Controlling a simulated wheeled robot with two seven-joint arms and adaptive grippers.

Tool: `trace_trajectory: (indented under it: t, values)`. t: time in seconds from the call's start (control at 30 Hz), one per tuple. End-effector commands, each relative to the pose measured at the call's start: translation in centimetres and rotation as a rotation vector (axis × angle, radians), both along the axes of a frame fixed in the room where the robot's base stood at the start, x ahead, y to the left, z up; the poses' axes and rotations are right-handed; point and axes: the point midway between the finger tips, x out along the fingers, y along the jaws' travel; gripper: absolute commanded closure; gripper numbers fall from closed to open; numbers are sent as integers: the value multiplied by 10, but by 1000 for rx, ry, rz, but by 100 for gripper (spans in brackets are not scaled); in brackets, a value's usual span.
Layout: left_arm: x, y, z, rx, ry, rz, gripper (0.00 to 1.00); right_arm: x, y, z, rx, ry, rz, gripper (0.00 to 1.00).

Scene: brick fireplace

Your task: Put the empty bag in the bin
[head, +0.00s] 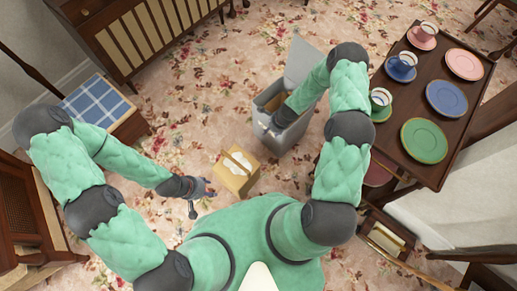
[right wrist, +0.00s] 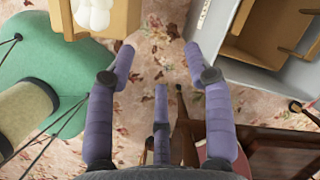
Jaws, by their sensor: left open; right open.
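A grey bin (head: 285,131) stands on the carpet in the middle of the head view with its lid (head: 303,62) raised. A brown, open, bag-like thing (right wrist: 262,28) is inside it in the right wrist view. A tan bag or box (head: 237,181) with a white crumpled thing in its top stands on the carpet, left of the bin. My right gripper (right wrist: 160,58) is open and empty, between the tan one and the bin; my own arm hides much of it in the head view. My left gripper (head: 202,189) is open and empty, left of the tan one.
A dark table (head: 446,121) with cups and plates stands at the right. A wooden cabinet (head: 125,30) is at the back left, and a stool with a blue checked cushion (head: 98,106) at the left. Open patterned carpet (head: 195,100) lies between them and the bin.

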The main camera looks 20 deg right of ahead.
Motion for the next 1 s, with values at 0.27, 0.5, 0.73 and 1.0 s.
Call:
trace_trajectory:
  t: [0.27, 0.5, 0.73, 1.0]
  values:
    - [0, 0, 0, 0, 0, 0, 48, -114, 98, 44, -101, -131, 993, 48]
    - [0, 0, 0, 0, 0, 0, 48, -184, 140, 80, -107, -282, 1537, 48]
    - [0, 0, 0, 0, 0, 0, 48, -199, 147, 88, -106, -324, 1652, 48]
    - [0, 0, 6, 0, 0, 0, 48, -198, 147, 94, -105, -321, 1646, 48]
